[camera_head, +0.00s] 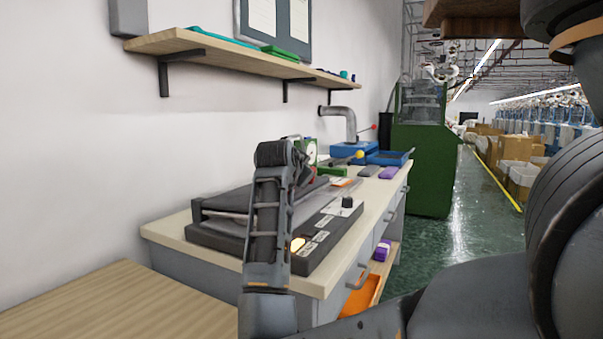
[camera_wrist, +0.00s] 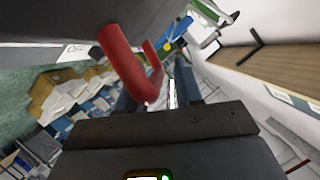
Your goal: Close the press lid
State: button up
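The press (camera_head: 318,238) is a dark flat unit on the workbench, with a control strip, a lit orange lamp and a black knob along its front. Its dark lid (camera_head: 228,200) lies low and near flat over the base; my arm covers much of it, so I cannot tell if it is fully down. In the wrist view a red curved handle (camera_wrist: 122,62) reaches down between the fingers of my gripper (camera_wrist: 160,92). The fingers stand apart with a gap, and no firm grip shows. In the head view my arm hides the handle and fingertips.
The workbench (camera_head: 172,234) carries a blue tray (camera_head: 389,158), a purple item (camera_head: 388,173) and a green gauge stand behind the press. A wall shelf (camera_head: 225,60) hangs above. A green machine (camera_head: 424,165) stands beyond; the aisle right is clear.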

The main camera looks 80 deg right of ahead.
jog(key=shift+o, duration=0.4)
jog(key=shift+r, duration=0.1)
jog(key=v, duration=0.7)
jog(key=shift+a+p, duration=0.3)
jog(key=shift+a, duration=0.05)
